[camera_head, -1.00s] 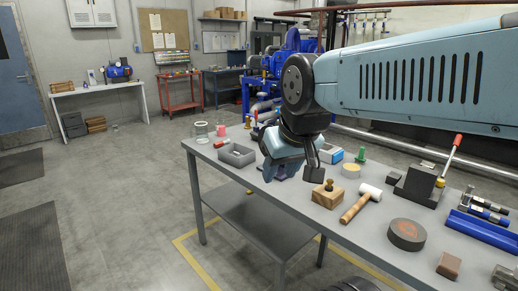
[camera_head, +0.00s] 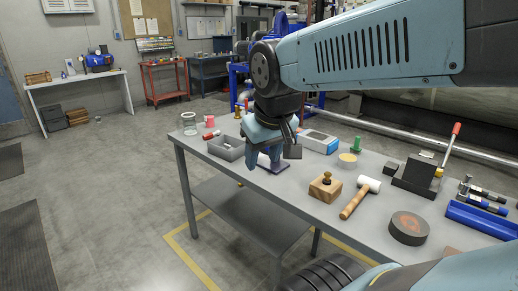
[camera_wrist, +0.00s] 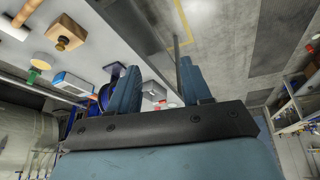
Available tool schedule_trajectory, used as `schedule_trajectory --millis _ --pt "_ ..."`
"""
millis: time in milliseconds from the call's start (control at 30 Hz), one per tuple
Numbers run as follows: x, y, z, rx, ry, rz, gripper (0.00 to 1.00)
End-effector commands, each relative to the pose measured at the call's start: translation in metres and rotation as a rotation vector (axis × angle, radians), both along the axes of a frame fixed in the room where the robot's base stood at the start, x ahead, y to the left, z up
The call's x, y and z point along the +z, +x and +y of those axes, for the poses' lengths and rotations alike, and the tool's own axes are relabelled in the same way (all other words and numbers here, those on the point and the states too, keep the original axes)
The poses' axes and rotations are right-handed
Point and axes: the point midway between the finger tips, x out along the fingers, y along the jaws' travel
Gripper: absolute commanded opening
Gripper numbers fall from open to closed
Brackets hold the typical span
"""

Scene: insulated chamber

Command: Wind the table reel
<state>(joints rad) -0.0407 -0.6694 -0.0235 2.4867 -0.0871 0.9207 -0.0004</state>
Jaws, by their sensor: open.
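The table reel is mostly hidden behind my gripper in the head view; a dark blue base (camera_head: 275,168) on the workbench, which seems to be its own, shows just below and behind the fingers. In the wrist view a blue rounded part (camera_wrist: 106,94), likely the reel, shows beside the left finger and is partly covered by it. Its crank cannot be made out. My gripper (camera_head: 262,150) hangs over the bench near that base. Whether a finger touches the reel is unclear.
A grey open bin (camera_head: 228,149) stands left of my gripper. A lever fixture (camera_head: 418,176) stands farther right.

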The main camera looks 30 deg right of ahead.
Motion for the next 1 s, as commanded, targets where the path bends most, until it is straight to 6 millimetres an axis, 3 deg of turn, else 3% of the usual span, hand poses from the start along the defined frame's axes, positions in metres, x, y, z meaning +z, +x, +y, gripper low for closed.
schedule_trajectory --millis 600,1000 --pt "-0.087 0.084 -0.068 0.330 -0.511 0.501 0.48" --pt "-0.129 0.147 -0.093 0.585 -0.924 0.791 0.48"
